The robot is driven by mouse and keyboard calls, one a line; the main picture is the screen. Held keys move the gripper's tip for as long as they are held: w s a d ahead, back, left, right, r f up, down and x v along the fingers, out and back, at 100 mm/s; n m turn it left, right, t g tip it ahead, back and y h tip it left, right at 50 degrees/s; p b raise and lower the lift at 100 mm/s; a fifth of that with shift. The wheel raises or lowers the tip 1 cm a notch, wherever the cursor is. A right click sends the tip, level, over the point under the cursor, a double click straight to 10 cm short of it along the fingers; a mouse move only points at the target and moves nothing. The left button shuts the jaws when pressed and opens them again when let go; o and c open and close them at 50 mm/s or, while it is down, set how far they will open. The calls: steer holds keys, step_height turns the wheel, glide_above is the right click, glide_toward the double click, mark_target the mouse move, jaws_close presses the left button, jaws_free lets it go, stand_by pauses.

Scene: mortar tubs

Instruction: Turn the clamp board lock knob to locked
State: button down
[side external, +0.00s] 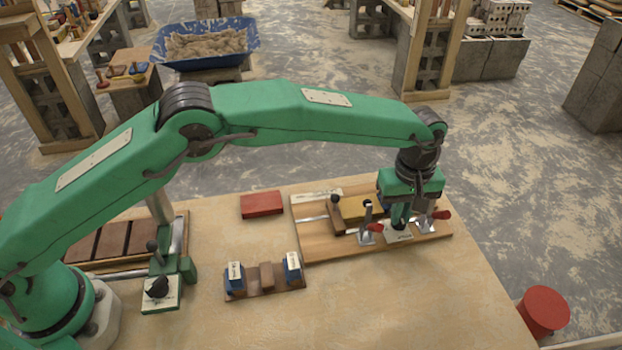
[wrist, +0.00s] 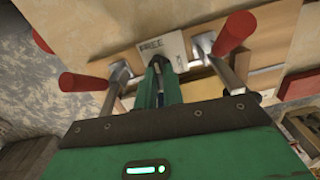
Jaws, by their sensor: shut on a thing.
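The clamp board (side external: 330,248) is a pale wooden board at the right of the table, with metal toggle clamps that have red handles. A white plate (side external: 398,237) sits at its front edge. My gripper (side external: 400,222) points down over this plate. In the wrist view, the green fingers (wrist: 167,68) are closed on the dark lock knob (wrist: 180,62), which is mostly hidden between them. The white plate (wrist: 152,46) there carries lettering that looks like "FREE". Which way the knob points cannot be told.
Red-handled clamps (side external: 375,228) stand close to both sides of my gripper. A yellow block (side external: 355,208) lies behind. Another black knob (side external: 158,287) on a white plate is at the left front. A small rack with blue blocks (side external: 234,277) and a red block (side external: 262,204) lie between.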

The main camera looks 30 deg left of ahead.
steer(key=m, duration=0.3)
steer(key=shift+m, duration=0.4)
steer(key=m, duration=0.4)
steer(key=shift+m, duration=0.3)
steer(key=m, duration=0.4)
steer(key=shift+m, duration=0.3)
steer(key=shift+r+m, duration=0.1)
steer(key=shift+m, duration=1.9)
steer(key=c, duration=1.5)
jaws_free()
